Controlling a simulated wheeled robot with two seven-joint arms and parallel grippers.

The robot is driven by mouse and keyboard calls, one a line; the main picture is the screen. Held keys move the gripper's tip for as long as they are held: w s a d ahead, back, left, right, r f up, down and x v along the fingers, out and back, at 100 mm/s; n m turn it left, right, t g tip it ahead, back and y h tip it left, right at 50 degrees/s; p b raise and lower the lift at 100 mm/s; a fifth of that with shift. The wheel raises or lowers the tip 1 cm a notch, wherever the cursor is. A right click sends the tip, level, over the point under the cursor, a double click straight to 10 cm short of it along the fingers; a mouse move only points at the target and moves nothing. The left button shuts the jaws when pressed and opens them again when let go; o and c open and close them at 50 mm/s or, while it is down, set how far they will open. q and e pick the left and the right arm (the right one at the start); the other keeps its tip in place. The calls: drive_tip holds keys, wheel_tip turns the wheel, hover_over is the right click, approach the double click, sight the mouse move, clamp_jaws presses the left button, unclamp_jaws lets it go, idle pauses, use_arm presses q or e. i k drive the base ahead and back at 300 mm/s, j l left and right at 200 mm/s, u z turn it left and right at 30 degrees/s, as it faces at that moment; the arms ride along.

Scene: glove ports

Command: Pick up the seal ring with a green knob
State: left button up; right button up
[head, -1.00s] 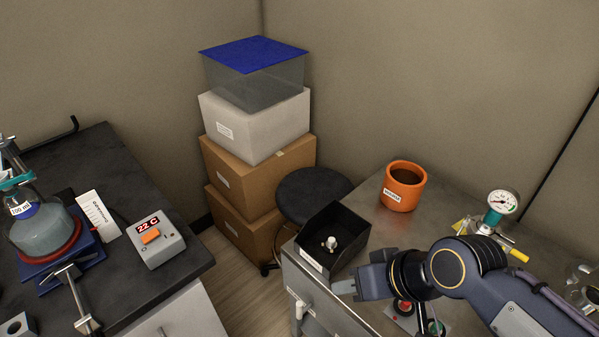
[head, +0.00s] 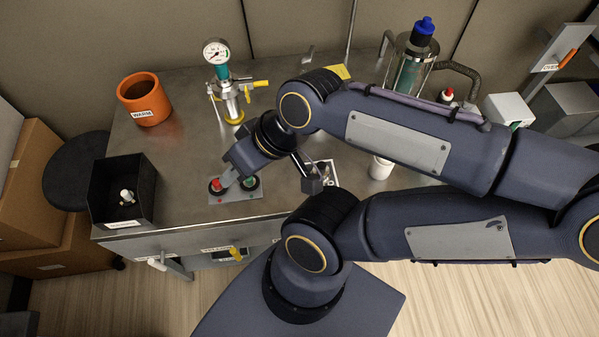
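A small grey plate (head: 236,197) lies on the metal bench near its front edge. On it stand a piece with a red knob (head: 215,185) at the left and a piece with a green knob (head: 250,183) at the right. The ring under the green knob is too small to make out. My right gripper (head: 229,177) points down at the plate, with a pale fingertip between the two knobs, nearer the red one. Its finger gap is not clear and I see nothing held. My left gripper is out of view.
A black open bin (head: 100,190) with a pale fitting inside stands left of the plate. An orange pot (head: 150,105) and a gauge valve (head: 217,52) stand behind. A white cup (head: 381,168) is right. My folded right arm covers the right side.

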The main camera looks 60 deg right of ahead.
sight(251, 185)
drive_tip(key=l+z, duration=0.1)
drive_tip(key=z, duration=0.25)
drive_tip(key=l+z, duration=0.1)
drive_tip(key=z, duration=0.25)
drive_tip(key=l+z, duration=0.15)
drive_tip(key=z, duration=0.2)
drive_tip(key=j+z, duration=0.3)
drive_tip(key=j, duration=0.25)
drive_tip(key=j+z, duration=0.25)
drive_tip(key=j, duration=0.35)
